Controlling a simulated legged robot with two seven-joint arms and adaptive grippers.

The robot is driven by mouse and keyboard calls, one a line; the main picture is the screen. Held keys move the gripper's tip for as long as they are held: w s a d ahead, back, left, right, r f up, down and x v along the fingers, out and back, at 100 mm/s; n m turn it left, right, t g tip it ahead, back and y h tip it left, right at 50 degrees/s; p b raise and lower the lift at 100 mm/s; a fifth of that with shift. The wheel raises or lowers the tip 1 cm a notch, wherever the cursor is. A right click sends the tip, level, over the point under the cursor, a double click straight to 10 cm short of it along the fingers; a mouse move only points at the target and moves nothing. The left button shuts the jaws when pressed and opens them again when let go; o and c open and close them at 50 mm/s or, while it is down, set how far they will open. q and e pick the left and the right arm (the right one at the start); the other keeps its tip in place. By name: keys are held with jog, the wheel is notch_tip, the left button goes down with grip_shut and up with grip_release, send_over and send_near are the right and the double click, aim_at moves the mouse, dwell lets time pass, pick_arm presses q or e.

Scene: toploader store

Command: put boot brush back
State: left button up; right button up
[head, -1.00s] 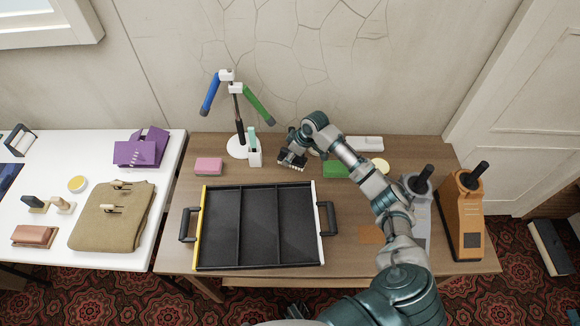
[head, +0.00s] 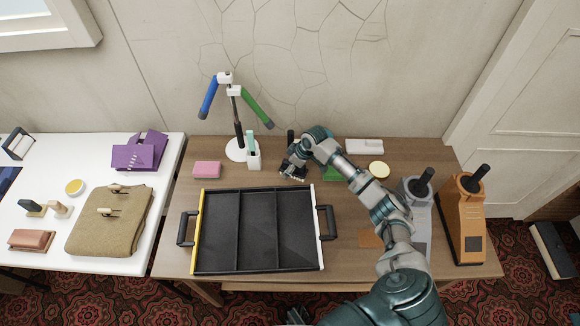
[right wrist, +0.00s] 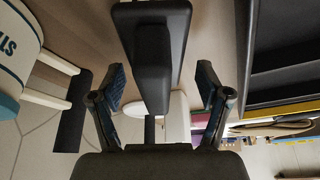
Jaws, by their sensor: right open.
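My right gripper (head: 293,174) is open above the wooden table, behind the tray and right of the white stand. In the right wrist view its two fingers (right wrist: 160,88) stand apart on either side of a black object (right wrist: 152,62) with a wide flat part and a narrower block. I cannot tell for sure that this is the boot brush. In the head view a black upright piece (head: 290,137) shows just behind the gripper; the rest is hidden by the hand. My left gripper is not in view.
A black tray (head: 238,268) with three compartments stands empty at the front. A white stand (head: 236,152) with blue and green arms, a white cup (head: 253,162), a pink block (head: 206,169) and a green block (head: 333,173) are nearby. Grey (head: 418,215) and orange (head: 467,225) devices stand right.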

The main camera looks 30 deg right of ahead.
jog(key=shift+d+r, duration=0.15)
jog(key=shift+d, duration=0.1)
jog(key=v, duration=0.2)
jog(key=shift+s+d+r+p, duration=0.1)
jog(key=shift+d+r+p, duration=0.15)
jog(key=shift+d+p, duration=0.1)
jog(key=v, duration=0.5)
jog(key=a+p+v, duration=0.1)
jog(key=v, duration=0.2)
jog(key=shift+s+r, duration=0.15)
jog(key=shift+r, duration=0.25)
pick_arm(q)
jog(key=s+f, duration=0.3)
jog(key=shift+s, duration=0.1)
pick_arm(e)
jog(key=shift+d+r, duration=0.1)
jog(key=shift+d, duration=0.1)
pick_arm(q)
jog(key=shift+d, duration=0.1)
pick_arm(e)
jog(key=shift+d, duration=0.1)
jog(key=shift+d, duration=0.2)
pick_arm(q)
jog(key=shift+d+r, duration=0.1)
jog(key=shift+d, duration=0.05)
pick_arm(e)
jog(key=shift+a, duration=0.1)
